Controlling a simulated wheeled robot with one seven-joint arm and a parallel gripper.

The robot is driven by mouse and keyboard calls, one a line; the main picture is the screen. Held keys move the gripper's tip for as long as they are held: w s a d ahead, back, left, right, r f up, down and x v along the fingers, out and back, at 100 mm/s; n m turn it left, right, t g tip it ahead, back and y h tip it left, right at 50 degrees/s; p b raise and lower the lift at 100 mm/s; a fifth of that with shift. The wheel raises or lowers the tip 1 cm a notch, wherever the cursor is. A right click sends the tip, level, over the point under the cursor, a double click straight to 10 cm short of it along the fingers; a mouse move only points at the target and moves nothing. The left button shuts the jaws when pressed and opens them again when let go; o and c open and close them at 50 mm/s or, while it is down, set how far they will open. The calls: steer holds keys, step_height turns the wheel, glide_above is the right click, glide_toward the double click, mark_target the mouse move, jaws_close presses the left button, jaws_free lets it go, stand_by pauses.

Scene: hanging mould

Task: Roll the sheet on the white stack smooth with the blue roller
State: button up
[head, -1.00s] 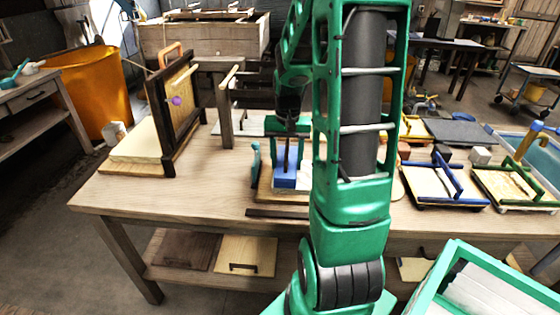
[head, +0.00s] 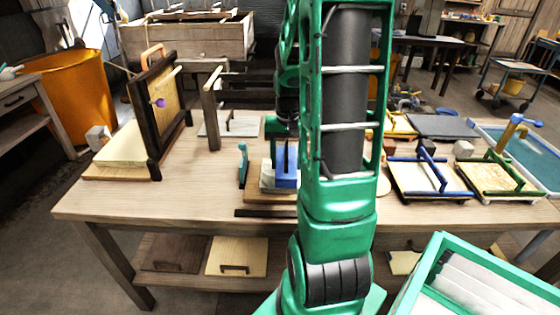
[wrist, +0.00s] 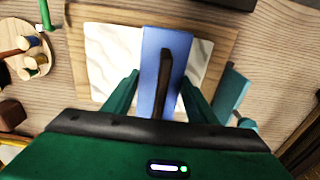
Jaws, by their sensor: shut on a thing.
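The blue roller (head: 286,172) has a broad blue body with a dark handle bar, which also shows in the wrist view (wrist: 152,70). My gripper (wrist: 159,80) is shut on it, with a green finger on either side. The white stack (head: 267,177) lies under the roller on a wooden board. In the wrist view its pale, wavy sheet (wrist: 106,50) shows on both sides of the roller. The roller is over the stack; whether it touches the sheet I cannot tell. My arm hides the stack's right side in the head view.
A teal tool (head: 243,163) stands just left of the board. A dark upright frame (head: 153,125) stands at the table's left. Blue-handled (head: 400,178) and green-handled (head: 475,180) moulds lie at right. The table's front left (head: 140,200) is bare.

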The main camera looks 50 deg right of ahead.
steer(key=shift+s+d, duration=0.55)
steer(key=shift+s, duration=0.25)
steer(key=shift+s+d, duration=0.5)
steer(key=shift+s, duration=0.25)
steer(key=shift+s+d, duration=0.5)
steer(key=shift+d, duration=0.05)
steer(key=shift+c, duration=0.5)
steer(key=shift+s+d, duration=0.95)
steer(key=shift+s, duration=0.2)
steer(key=shift+s+d, duration=0.95)
steer(key=shift+s, duration=0.15)
steer(key=shift+w+a+r, duration=0.15)
steer(key=shift+w+a, duration=0.6)
steer(key=shift+w, duration=0.2)
steer(key=shift+w+a+f, duration=0.2)
steer(key=shift+w+a, duration=1.3)
steer(key=shift+w, duration=0.2)
